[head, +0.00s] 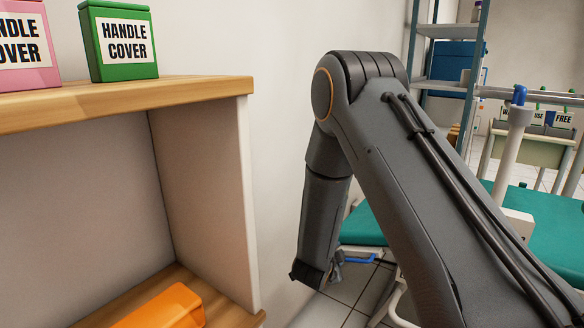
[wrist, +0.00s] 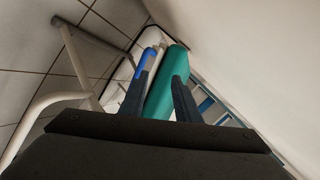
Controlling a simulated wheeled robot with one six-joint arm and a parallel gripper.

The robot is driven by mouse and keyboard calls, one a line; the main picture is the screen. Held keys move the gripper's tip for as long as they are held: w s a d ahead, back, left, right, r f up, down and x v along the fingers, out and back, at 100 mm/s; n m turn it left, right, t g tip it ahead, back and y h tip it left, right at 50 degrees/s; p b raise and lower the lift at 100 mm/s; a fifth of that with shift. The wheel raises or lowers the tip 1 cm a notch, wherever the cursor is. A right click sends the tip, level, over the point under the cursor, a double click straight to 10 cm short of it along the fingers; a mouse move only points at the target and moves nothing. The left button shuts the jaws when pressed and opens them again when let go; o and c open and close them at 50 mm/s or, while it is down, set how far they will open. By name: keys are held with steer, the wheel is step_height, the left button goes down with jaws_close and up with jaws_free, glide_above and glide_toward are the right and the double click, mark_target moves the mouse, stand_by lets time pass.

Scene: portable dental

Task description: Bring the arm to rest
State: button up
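My arm is raised and bent in the head view, with its forearm hanging down beside the shelf unit. My gripper sits at the lower end of the forearm in the head view, mostly hidden behind the wrist. In the wrist view my gripper (wrist: 158,98) shows two dark fingers standing apart, with nothing held between them. The green padded couch (wrist: 168,80) shows behind the fingers there, some distance away.
A wooden shelf unit (head: 190,88) stands at the left, with a green handle cover box (head: 118,42) and a pink box (head: 27,50) on top. An orange item (head: 165,308) lies on its lower shelf. The green couch (head: 555,238) and a metal rack (head: 445,85) stand at the right.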

steer(key=s+a+r+n+g+y, duration=0.1)
steer(key=s+r+n+g+y, duration=0.1)
steer(key=s+r+n+y, duration=0.3)
steer(key=s+d+r+n+g, duration=0.2)
steer(key=s+r+n, duration=0.15)
steer(key=s, duration=0.45)
steer(key=s+d+r+n+g, duration=0.1)
steer(key=s+r+n+g, duration=0.1)
steer(key=s+n, duration=0.45)
steer(key=s+d+r+n+g, duration=0.2)
steer(key=s+r, duration=0.1)
steer(key=s, duration=0.6)
steer(key=s+a+r+n+g+y, duration=0.1)
steer(key=s+a+r+n+g, duration=0.15)
steer(key=s+a, duration=0.65)
steer(key=s+a+r+n+g+y, duration=0.15)
steer(key=s+a+n, duration=0.35)
steer(key=a, duration=0.7)
steer(key=d+r+m+h+p, duration=0.1)
steer(key=d+r+m+p, duration=0.2)
steer(key=d+r+p, duration=0.7)
steer(key=s+d+r+m+h+p, duration=0.1)
steer(key=d+r+m+p, duration=0.3)
steer(key=d+r+p, duration=0.7)
step_height(320, 180, up, 6)
steer(key=p, duration=1)
steer(key=shift+s+t+p, duration=0.15)
steer(key=shift+t+p, duration=0.2)
steer(key=shift+t, duration=0.05)
